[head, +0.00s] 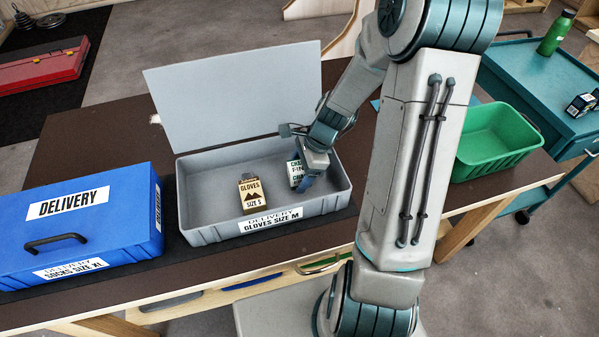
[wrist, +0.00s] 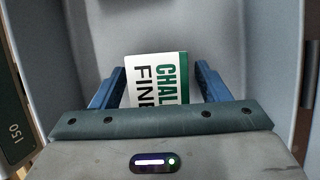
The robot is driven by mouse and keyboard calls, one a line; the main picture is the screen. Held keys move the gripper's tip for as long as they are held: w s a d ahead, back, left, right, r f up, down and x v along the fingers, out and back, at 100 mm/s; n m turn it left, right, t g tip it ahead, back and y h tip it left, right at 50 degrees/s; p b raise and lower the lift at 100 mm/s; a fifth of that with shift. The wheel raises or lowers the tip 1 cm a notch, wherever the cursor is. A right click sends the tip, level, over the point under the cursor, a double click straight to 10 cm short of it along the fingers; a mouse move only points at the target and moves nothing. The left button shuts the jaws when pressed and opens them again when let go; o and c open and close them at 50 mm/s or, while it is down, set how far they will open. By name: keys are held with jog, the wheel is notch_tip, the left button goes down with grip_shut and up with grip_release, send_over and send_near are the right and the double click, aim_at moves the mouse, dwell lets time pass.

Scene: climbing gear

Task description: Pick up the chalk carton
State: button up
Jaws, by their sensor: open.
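The chalk carton (head: 295,172) is a white and green box with dark lettering. It stands in the right part of the open grey delivery box (head: 190,206), partly hidden by my gripper (head: 313,172) in the head view. In the wrist view the carton (wrist: 158,78) lies between the two blue fingers of my gripper (wrist: 160,85), one on each side. The fingers are open, and a gap shows at the left finger. The carton's lower part is hidden by the gripper body in the wrist view.
A tan gloves carton (head: 251,194) stands left of the chalk carton in the same box. The box's raised lid (head: 235,100) is behind. A closed blue delivery box (head: 75,225) is at left. A green crate (head: 495,138) is at right, beside a teal cart (head: 540,85).

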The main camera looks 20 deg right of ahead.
jog(key=c, duration=1.1)
